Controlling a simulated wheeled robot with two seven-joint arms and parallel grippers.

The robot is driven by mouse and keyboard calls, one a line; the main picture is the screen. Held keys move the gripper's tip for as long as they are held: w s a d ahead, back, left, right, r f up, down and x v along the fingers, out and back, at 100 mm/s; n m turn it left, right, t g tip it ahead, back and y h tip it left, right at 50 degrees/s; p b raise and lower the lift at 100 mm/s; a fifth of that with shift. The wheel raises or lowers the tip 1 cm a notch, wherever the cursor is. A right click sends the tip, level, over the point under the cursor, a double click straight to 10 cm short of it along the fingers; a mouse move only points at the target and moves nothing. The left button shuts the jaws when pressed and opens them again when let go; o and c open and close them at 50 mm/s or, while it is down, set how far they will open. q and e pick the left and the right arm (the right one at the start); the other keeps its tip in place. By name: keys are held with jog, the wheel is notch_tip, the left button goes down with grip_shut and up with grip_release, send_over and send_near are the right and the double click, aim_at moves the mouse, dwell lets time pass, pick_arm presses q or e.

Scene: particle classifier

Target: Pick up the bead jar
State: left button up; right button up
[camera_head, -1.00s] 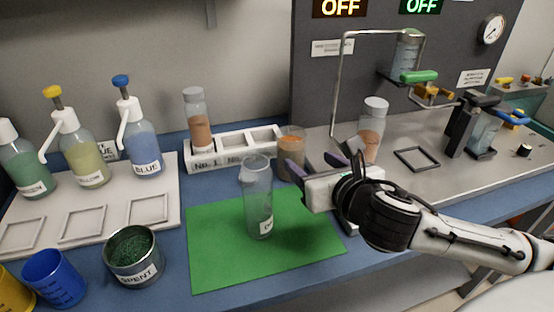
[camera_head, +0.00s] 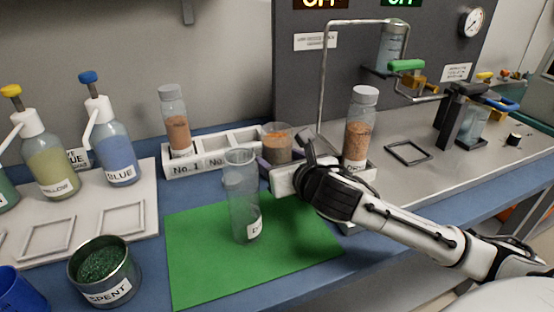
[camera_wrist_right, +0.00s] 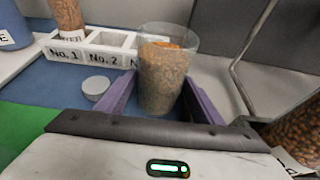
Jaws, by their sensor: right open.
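The open bead jar (camera_head: 278,144) is clear, with grey-brown beads and an orange layer on top. It stands upright by the front of the numbered rack. In the right wrist view the jar (camera_wrist_right: 163,82) stands between the spread purple fingers of my right gripper (camera_wrist_right: 158,92). The gripper (camera_head: 287,163) is open, with the jar not visibly clamped; finger contact cannot be told. The jar's base is partly hidden by the gripper. A round grey lid (camera_wrist_right: 96,87) lies to the left of the fingers. My left gripper is not in view.
An empty clear jar (camera_head: 241,195) stands on the green mat (camera_head: 200,255) left of my gripper. A capped jar of brown beads (camera_head: 358,130) stands close on the right. The white rack (camera_head: 205,160) holds another capped jar (camera_head: 175,120). A metal pipe frame (camera_head: 322,85) rises behind.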

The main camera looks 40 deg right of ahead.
jog(key=shift+x, duration=0.95)
jog(key=shift+c, duration=0.5)
jog(key=c, duration=0.7)
jog(key=shift+c, duration=0.7)
jog(key=shift+r, duration=0.2)
